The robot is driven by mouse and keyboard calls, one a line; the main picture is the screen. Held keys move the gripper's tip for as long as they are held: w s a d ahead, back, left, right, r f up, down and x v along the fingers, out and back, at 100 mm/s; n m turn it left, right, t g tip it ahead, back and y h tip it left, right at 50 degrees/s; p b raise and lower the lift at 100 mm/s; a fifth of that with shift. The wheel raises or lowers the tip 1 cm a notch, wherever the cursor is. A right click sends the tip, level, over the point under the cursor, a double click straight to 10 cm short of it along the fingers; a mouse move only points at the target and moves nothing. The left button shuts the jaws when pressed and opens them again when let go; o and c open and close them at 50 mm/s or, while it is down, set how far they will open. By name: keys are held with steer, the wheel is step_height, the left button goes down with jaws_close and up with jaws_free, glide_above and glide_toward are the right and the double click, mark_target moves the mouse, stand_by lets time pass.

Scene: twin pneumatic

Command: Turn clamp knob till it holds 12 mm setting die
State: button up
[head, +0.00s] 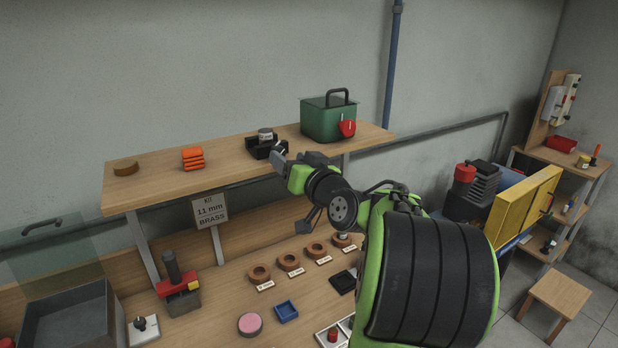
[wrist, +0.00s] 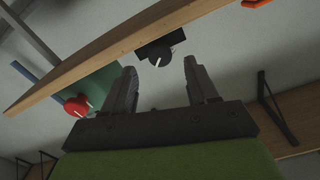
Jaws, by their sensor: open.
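The black clamp (head: 256,149) stands on the upper wooden shelf. A short grey cylinder (head: 265,133), perhaps the setting die, shows at its top; its size cannot be read. The clamp's round black knob (wrist: 163,49), with a white pointer line, shows in the wrist view. My gripper (head: 278,158) is at the shelf's front edge by the clamp. In the wrist view my gripper (wrist: 160,65) is open and empty between its fingers, with the knob beyond the gap, apparently apart from them. Whether the clamp grips the cylinder cannot be told.
On the shelf (head: 220,172) stand a green box (head: 325,119) with a red part, an orange stack (head: 193,158) and a brown disc (head: 126,167). A sign (head: 209,210) reading "KIT 11 mm BRASS" hangs below. Several brown rings (head: 289,261) sit on the bench.

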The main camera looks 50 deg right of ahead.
steer(key=b+v, duration=0.2)
steer(key=v, duration=1)
steer(key=n+y+b, duration=0.2)
steer(key=n, duration=0.2)
glide_toward(284, 155)
steer(key=w, duration=0.9)
steer(key=shift+d+r, duration=0.1)
steer(key=shift+d, duration=0.3)
